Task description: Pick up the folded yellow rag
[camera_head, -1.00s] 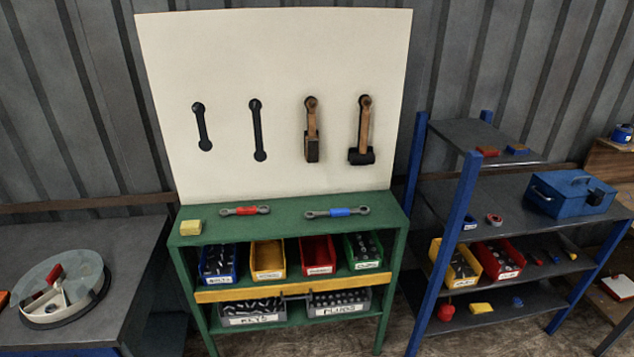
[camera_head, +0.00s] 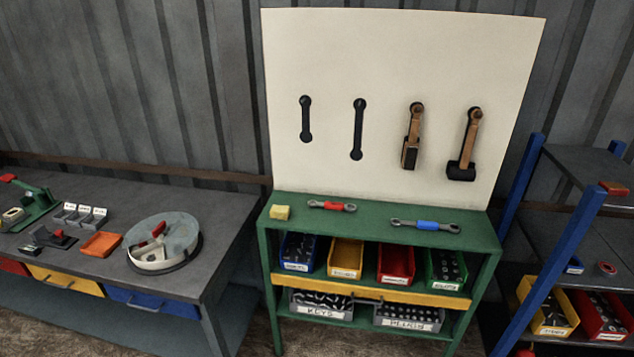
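A small folded yellow rag (camera_head: 280,212) lies on the left end of the green bench top (camera_head: 370,222). It is close to the bench's left edge, left of the red-handled wrench (camera_head: 332,206). Another yellow item shows on the lower shelf of the blue rack only in the earlier frame. Neither of my grippers is in view.
A blue-handled wrench (camera_head: 425,225) lies right of the red one. A white tool board (camera_head: 400,100) stands behind the bench. A grey workbench (camera_head: 215,225) with a round tray (camera_head: 163,243) is at left, a blue-posted rack (camera_head: 560,260) at right. Bare floor shows in front.

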